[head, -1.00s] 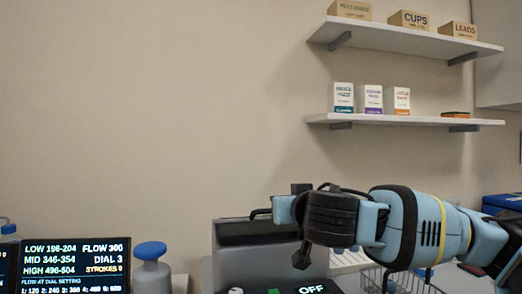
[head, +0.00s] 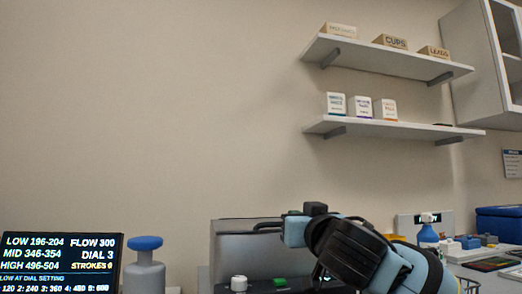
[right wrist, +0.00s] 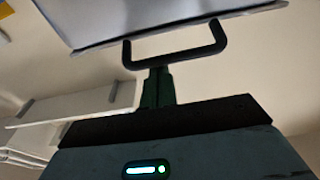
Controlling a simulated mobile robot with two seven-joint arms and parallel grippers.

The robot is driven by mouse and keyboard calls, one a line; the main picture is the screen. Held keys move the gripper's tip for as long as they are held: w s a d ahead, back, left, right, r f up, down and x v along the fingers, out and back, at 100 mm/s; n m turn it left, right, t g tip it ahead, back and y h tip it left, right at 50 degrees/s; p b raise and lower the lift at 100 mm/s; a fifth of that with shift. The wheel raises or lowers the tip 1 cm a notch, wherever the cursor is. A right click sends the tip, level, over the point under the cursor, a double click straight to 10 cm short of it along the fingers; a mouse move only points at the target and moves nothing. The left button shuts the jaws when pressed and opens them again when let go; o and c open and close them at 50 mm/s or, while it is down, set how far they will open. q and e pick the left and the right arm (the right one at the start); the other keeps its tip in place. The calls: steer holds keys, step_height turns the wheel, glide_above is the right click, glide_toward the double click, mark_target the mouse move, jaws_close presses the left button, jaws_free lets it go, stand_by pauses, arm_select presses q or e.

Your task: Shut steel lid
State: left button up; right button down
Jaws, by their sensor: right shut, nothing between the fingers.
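The steel lid (head: 245,249) shows in the head view as a grey panel standing raised behind a dark control strip. In the right wrist view the lid (right wrist: 150,22) is a pale panel along the top, with a black U-shaped handle (right wrist: 192,56) on its edge. My right gripper (right wrist: 158,72) is shut and empty, its dark fingertips close to the middle of the handle bar. I cannot tell if they touch it. In the head view my right gripper (head: 282,229) is at the lid's upper right, and my arm hides the lid's right part. My left gripper is out of view.
A white knob (head: 239,283) and green button (head: 280,282) sit in front of the lid. A blue-capped bottle (head: 145,265) and a display screen (head: 62,262) stand left. Two wall shelves (head: 395,129) hold small boxes.

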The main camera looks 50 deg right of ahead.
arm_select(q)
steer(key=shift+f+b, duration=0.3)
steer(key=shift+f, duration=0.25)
arm_select(e)
steer(key=shift+f, duration=0.25)
